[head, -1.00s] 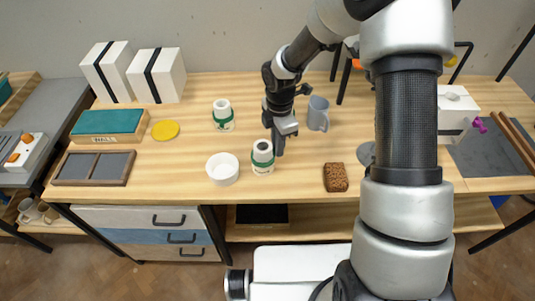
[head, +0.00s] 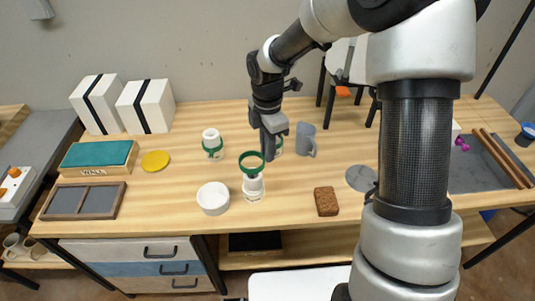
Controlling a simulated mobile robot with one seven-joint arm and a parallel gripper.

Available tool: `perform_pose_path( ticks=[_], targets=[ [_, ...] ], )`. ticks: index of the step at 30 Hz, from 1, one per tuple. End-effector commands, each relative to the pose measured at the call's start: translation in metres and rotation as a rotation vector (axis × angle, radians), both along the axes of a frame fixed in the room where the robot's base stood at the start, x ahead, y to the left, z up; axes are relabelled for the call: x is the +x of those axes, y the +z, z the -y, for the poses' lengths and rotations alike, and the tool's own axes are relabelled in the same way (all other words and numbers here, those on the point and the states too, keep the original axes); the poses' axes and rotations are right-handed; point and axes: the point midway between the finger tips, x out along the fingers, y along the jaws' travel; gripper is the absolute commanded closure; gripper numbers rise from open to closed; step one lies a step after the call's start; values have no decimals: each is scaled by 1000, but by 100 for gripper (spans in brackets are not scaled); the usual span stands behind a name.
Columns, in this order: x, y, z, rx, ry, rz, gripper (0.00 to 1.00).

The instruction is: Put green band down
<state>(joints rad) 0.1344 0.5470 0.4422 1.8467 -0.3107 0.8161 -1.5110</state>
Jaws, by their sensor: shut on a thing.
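The green band (head: 243,165) is a ring held level at the tip of my gripper (head: 267,152). My gripper is shut on its right side. The band is just over the top of a white stepped piece (head: 253,188) near the middle of the table. Whether the band is clear of that piece's top or still around it, I cannot tell. A similar white piece (head: 211,137) with a green band around its lower part stands at the back left. Another white piece with green on it (head: 279,147) is partly hidden behind my gripper.
A white bowl (head: 213,198) stands close left of the front piece. A brown sponge-like block (head: 326,201) and a grey disc (head: 361,178) lie to the right. A yellow disc (head: 155,161) lies left.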

Motion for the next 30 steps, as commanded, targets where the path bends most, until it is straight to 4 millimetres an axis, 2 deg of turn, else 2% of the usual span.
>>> perform_pose_path(
  ticks=[8, 11, 15, 21, 26, 30],
  targets=[
    [-1, -4, 2, -2, -7, 0, 100],
    [-6, -15, 14, -13, -46, -3, 100],
    [-20, -36, 44, -28, -162, -7, 100],
    [-40, -50, 79, -15, -329, -1, 100],
    [-49, -57, 90, -2, -396, -1, 100],
    [-51, -82, 91, 0, -405, -5, 100]
  ],
)
